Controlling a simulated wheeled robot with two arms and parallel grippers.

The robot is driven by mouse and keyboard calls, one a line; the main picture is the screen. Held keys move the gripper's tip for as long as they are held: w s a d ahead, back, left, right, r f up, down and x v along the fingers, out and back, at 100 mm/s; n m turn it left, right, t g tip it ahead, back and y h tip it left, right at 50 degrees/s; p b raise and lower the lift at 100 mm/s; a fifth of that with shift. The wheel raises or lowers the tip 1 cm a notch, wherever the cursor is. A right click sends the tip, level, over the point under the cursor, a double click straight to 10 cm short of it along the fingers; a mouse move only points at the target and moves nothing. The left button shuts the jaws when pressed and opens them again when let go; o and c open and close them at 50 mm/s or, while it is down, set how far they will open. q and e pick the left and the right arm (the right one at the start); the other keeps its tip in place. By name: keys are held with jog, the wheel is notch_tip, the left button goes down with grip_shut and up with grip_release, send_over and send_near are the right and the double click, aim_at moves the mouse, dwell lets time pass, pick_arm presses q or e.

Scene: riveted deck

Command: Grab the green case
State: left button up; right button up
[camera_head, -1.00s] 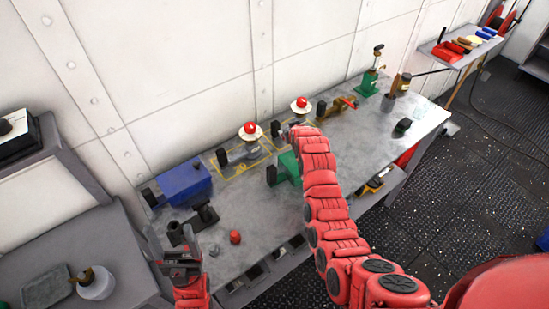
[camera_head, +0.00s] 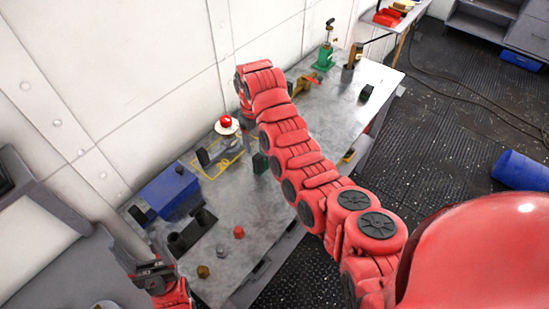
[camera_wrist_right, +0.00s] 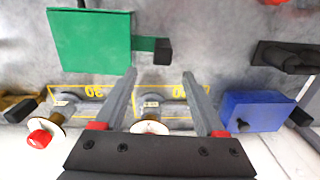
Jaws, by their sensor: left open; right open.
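The green case (camera_wrist_right: 90,42) lies on the grey workbench in the right wrist view, with a dark-ended handle (camera_wrist_right: 163,50) on its side. My right gripper (camera_wrist_right: 160,75) is open and empty above the bench. In the right wrist view its fingertips are just below the handle and right of the case body. It is hidden in the head view. My left gripper (camera_head: 150,268) is open at the bench's near left end, away from the case.
A blue case (camera_head: 165,190) sits on the bench; it also shows in the right wrist view (camera_wrist_right: 255,110). Red-topped fittings (camera_wrist_right: 42,135) stand by yellow markings near the wall. A green-based tool (camera_head: 322,58) stands at the far end. A blue barrel (camera_head: 520,170) lies on the floor.

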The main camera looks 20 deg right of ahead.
aim_at(257, 155)
notch_tip(257, 155, down, 6)
jog(key=shift+f, duration=0.2)
jog(key=f, duration=0.3)
jog(key=f+b, duration=0.1)
jog(key=shift+s+a+f, duration=0.1)
jog(key=shift+s+f, duration=0.15)
jog(key=shift+w+f, duration=0.1)
jog(key=shift+f, duration=0.3)
jog(key=shift+r, duration=0.1)
grip_shut()
dwell(0.5)
